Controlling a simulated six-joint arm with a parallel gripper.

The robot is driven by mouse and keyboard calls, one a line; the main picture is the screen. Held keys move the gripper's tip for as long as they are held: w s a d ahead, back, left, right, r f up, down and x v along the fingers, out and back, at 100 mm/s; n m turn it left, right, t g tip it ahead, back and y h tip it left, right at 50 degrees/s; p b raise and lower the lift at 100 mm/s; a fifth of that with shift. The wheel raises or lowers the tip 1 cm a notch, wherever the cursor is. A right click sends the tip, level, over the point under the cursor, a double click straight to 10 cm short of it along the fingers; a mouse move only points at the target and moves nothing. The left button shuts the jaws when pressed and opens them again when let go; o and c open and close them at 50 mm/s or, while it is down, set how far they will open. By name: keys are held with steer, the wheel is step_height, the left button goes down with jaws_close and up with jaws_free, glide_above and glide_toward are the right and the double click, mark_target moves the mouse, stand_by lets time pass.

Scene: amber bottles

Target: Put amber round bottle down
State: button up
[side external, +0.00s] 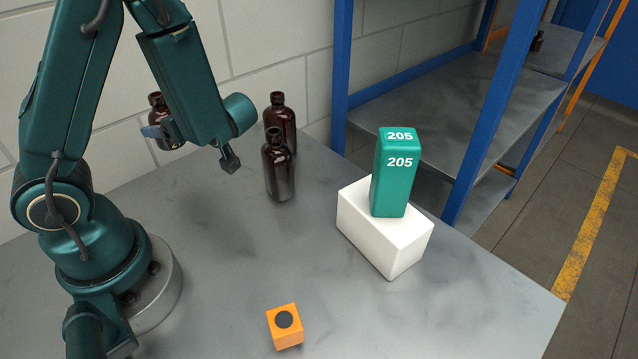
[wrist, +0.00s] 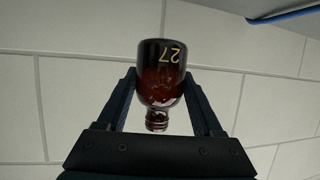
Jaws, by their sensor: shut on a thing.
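An amber round bottle (side external: 160,115) is at the back left in the side view, partly hidden behind my arm. In the wrist view the bottle (wrist: 161,75) sits between the two fingers, marked "27", its neck toward the palm. My gripper (side external: 152,131) is shut on it; its fingers also frame it in the wrist view (wrist: 160,92). The bottle looks upright in the side view.
Two more dark amber bottles (side external: 278,170) (side external: 281,112) stand on the grey table (side external: 230,270) right of my arm. A green "205" block (side external: 395,180) stands on a white box (side external: 375,235). An orange cube (side external: 285,327) lies at the front. A blue-framed shelf (side external: 420,105) stands behind.

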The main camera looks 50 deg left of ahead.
steer(key=shift+s+f, duration=0.1)
steer(key=shift+f, duration=3.8)
steer(key=shift+f, duration=0.15)
steer(key=o, duration=1.4)
steer(key=shift+o, duration=0.2)
steer(key=shift+d+r, duration=0.2)
steer(key=shift+r, duration=0.05)
steer(key=v, duration=1.1)
steer(key=shift+d+r, duration=0.15)
steer(key=shift+d, duration=0.1)
steer(key=shift+o, duration=0.2)
